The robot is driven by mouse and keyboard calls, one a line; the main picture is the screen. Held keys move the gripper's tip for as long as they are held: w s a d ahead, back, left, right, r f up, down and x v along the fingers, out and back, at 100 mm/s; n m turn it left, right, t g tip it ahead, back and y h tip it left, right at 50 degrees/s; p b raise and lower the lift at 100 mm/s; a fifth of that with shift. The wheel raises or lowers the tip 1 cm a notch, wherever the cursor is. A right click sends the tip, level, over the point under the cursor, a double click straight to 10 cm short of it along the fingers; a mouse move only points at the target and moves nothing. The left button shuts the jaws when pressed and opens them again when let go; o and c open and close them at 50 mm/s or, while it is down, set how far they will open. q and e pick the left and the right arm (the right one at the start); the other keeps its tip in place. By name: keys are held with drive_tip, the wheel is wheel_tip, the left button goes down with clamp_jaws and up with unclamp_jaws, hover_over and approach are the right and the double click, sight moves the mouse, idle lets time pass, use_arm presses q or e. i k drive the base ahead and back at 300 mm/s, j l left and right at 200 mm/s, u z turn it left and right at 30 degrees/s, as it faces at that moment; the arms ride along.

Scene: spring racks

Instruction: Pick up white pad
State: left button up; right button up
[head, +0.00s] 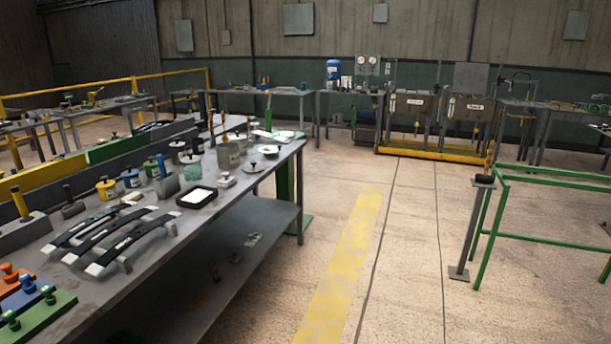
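A white square pad (197,196) with a dark rim around it lies flat on the grey workbench (215,218), near its right edge at left of the head view. A small whitish block (226,182) lies just behind it. Farther back are a pale round disc (268,150) with a dark knob and a flat white piece (284,134); I cannot tell whether either is a pad. Neither of my grippers shows in the head view.
Curved dark leaf springs (118,238) lie left of the pad. Jars, a grey canister (229,155) and knobbed blocks (38,308) crowd the bench. Below is a lower shelf (235,245). Open floor (400,250) lies right of the bench, before a green frame (500,205).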

sight(227, 182)
drive_tip(key=i+u, duration=0.2)
drive_tip(key=i, duration=0.25)
drive_tip(key=i+l+u, duration=0.2)
drive_tip(key=i, duration=0.2)
drive_tip(key=i+l+u, duration=0.2)
drive_tip(key=i, duration=0.25)
drive_tip(key=i+l+u, duration=0.2)
drive_tip(key=i, duration=0.2)
